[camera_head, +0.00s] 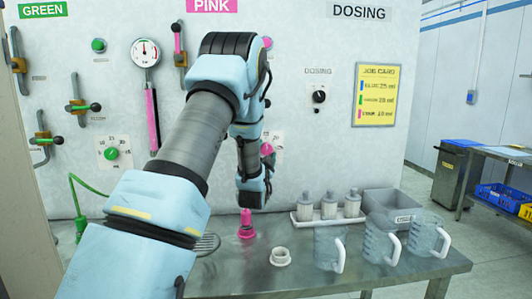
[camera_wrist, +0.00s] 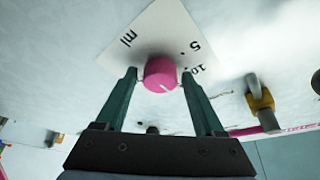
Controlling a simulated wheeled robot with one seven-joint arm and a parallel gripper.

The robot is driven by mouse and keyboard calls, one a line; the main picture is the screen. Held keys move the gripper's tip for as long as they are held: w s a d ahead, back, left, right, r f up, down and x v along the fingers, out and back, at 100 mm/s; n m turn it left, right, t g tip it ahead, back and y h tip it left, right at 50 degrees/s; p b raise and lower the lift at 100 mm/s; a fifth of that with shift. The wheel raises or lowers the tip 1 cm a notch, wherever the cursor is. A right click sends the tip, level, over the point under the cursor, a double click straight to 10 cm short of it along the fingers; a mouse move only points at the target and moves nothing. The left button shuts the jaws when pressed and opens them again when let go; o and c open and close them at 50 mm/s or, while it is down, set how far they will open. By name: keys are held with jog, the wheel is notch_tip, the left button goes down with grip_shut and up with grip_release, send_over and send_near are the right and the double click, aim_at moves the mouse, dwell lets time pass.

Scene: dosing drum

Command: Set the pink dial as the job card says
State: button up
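The pink dial (camera_wrist: 160,73) sits on a white scale plate (camera_wrist: 150,35) marked "ml", "5" and "10" in the wrist view. A short pale line on its face points toward the lower right of that picture. My gripper (camera_wrist: 159,75) is open, its two dark green fingers on either side of the dial, with a small gap showing at each side. In the head view the pink dial (camera_head: 267,149) shows just right of my wrist, and my arm hides most of its plate. The yellow job card (camera_head: 375,94) has blue, green and pink lines; its figures are too small to read surely.
A green dial (camera_head: 111,153), a gauge (camera_head: 145,53) and several levers are on the wall at left. A black DOSING knob (camera_head: 319,97) is to the right. Below, the metal table (camera_head: 300,275) bears a pink nozzle (camera_head: 246,224), clear jugs (camera_head: 328,248) and a grey bin (camera_head: 393,208).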

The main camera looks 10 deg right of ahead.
grip_shut()
dwell(0.3)
jog(key=shift+f+b, duration=0.15)
jog(key=shift+b, duration=0.45)
jog(key=n+b, duration=0.1)
jog(key=b, duration=0.2)
jog(key=n+t+y+b, duration=0.1)
jog(key=n+b, duration=0.1)
jog(key=b, duration=0.1)
jog(key=n+y+b, duration=0.1)
jog(key=n+b, duration=0.1)
jog(key=b, duration=0.1)
jog(key=shift+d+f+t, duration=0.15)
jog(key=shift+f+t, duration=0.15)
jog(key=shift+f, duration=0.05)
jog(key=n+y+b, duration=0.2)
jog(key=n+b, duration=0.2)
jog(key=b, duration=0.1)
jog(key=shift+r+n+t, duration=0.1)
jog(key=shift+n+t, duration=0.2)
jog(key=shift+n, duration=0.1)
jog(key=n+b, duration=0.1)
jog(key=n+y+b, duration=0.1)
jog(key=b, duration=0.1)
jog(key=shift+d+r+n+y, duration=0.1)
jog(key=shift+r+n+y, duration=0.15)
jog(key=shift+n+y, duration=0.05)
jog(key=shift+r, duration=0.1)
